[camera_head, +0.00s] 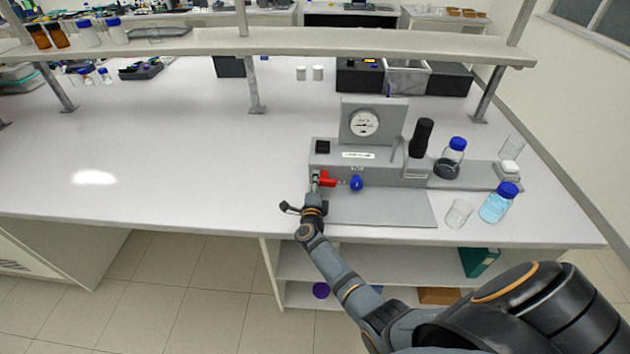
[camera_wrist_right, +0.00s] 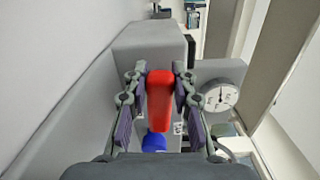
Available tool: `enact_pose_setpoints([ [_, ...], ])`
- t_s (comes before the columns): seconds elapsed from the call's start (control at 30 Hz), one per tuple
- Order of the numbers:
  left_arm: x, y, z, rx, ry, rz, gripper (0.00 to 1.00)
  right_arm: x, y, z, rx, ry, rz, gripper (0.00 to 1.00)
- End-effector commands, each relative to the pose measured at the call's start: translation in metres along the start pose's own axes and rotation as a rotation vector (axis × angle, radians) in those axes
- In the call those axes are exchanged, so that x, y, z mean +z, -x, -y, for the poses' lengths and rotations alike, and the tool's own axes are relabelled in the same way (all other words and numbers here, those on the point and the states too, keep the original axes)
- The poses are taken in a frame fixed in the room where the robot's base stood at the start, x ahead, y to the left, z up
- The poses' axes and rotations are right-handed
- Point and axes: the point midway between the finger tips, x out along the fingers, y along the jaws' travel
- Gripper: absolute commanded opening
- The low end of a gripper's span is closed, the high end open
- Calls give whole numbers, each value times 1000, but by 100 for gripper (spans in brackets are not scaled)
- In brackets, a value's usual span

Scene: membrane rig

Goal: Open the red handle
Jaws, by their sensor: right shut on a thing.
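The red handle (camera_head: 328,180) is at the front of the grey membrane rig (camera_head: 385,170), left of a blue knob (camera_head: 356,184). In the head view it lies roughly sideways. My right gripper (camera_head: 316,185) is at the handle's left part and partly hides it. In the right wrist view, the red handle (camera_wrist_right: 159,98) stands between the two fingers of my right gripper (camera_wrist_right: 163,76), which is shut on it. The blue knob (camera_wrist_right: 154,142) shows below it. My left gripper is not in view.
A pressure gauge (camera_head: 364,123) stands on the rig. A black cylinder (camera_head: 422,137), a blue-capped bottle (camera_head: 450,158), a beaker (camera_head: 459,213) and a bottle of blue liquid (camera_head: 499,203) stand to the right. The bench (camera_head: 150,150) is clear on the left. A shelf (camera_head: 290,43) spans above.

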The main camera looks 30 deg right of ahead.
Motion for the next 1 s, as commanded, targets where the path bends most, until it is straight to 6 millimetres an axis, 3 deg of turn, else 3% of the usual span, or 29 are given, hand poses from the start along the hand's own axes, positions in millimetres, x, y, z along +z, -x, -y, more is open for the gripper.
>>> enact_pose_setpoints([
  [0.33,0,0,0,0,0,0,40,0,0,-1,1,2,0,0],
  [0.37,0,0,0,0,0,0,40,0,0,-1,1,1,0,28],
  [0.53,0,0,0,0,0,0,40,0,0,-1,1,1,0,49],
  [0.83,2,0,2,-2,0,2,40,0,2,-1,1,1,0,49],
  [1.0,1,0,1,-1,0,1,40,0,28,-2,3,-1,0,49],
])
